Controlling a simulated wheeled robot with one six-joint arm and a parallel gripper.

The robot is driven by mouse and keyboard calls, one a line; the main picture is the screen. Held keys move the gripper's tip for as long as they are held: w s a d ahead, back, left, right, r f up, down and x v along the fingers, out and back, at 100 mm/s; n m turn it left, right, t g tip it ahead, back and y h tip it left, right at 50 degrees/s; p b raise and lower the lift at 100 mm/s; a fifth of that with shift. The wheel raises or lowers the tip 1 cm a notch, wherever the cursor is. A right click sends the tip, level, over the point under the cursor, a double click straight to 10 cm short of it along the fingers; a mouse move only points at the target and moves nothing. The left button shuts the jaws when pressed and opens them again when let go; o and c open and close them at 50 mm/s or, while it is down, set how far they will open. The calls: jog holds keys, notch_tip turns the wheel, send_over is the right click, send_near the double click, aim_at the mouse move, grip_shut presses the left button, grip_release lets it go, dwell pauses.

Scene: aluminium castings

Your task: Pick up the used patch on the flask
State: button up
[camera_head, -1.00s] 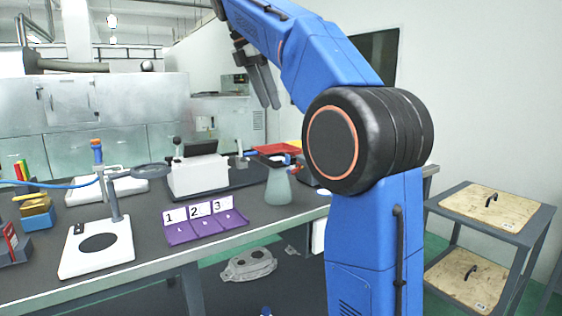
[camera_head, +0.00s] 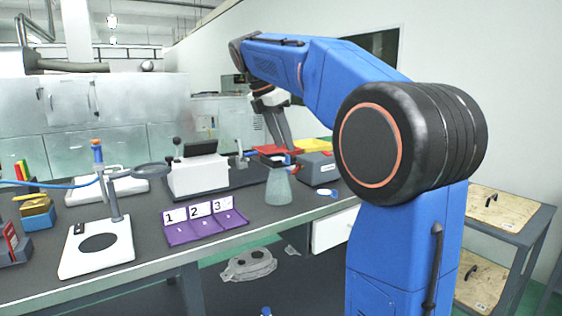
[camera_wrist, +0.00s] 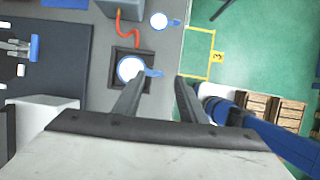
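The grey-green conical flask (camera_head: 278,188) stands upright on the bench in the head view. From above, in the wrist view, a white round patch with a blue tab (camera_wrist: 129,68) lies over a dark square, just beyond my left fingertip. The flask's body under it cannot be made out there. A second white round patch with a blue tab (camera_wrist: 159,20) lies apart on the bench; it also shows right of the flask in the head view (camera_head: 326,193). My gripper (camera_wrist: 158,82) is open and empty, pointing down; in the head view (camera_head: 281,143) it hangs above the flask.
A purple holder numbered 1 to 3 (camera_head: 183,236) stands left of the flask. A white device (camera_head: 197,178) is behind it, and a grey box (camera_head: 317,168) and red tray (camera_head: 272,150) are at the back right. A magnifier stand (camera_head: 78,262) is at the left.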

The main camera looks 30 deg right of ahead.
jog(key=x, duration=0.4)
jog(key=shift+w+a, duration=0.1)
grip_shut()
jog(key=shift+r, duration=0.1)
